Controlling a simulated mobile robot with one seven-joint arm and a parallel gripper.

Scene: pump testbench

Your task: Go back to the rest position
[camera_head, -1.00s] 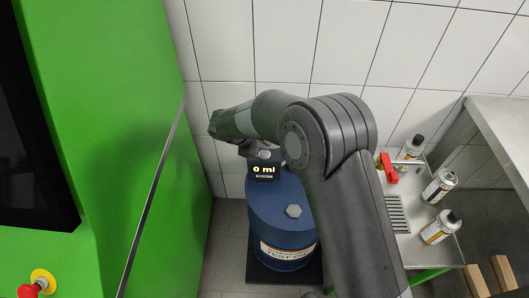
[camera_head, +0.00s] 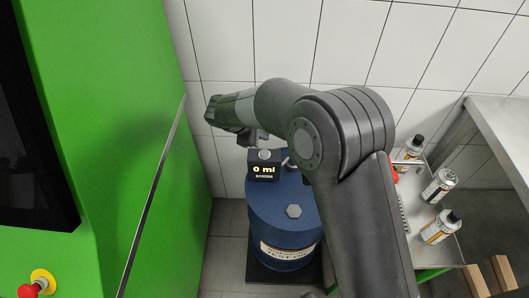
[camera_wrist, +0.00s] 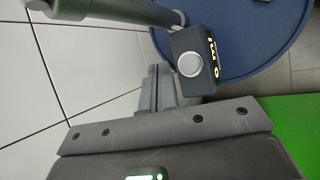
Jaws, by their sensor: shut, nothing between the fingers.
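My gripper (camera_head: 250,138) is shut and empty, raised just above and to the left of the pump display unit (camera_head: 265,172). The unit is dark, reads "0 ml" and sits on top of a blue drum (camera_head: 283,215). My arm reaches in from the lower right and covers part of the view behind the drum. In the wrist view, the closed fingers (camera_wrist: 158,85) point toward the wall, beside the display unit (camera_wrist: 195,60) with its round pale button. I cannot tell the exact gap between them there.
A green machine cabinet (camera_head: 130,70) stands on the left with a red emergency button (camera_head: 32,291). Several bottles (camera_head: 440,185) stand on a metal tray at the right; a red part (camera_head: 395,176) is mostly hidden by my arm. A tiled wall (camera_head: 225,40) is behind.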

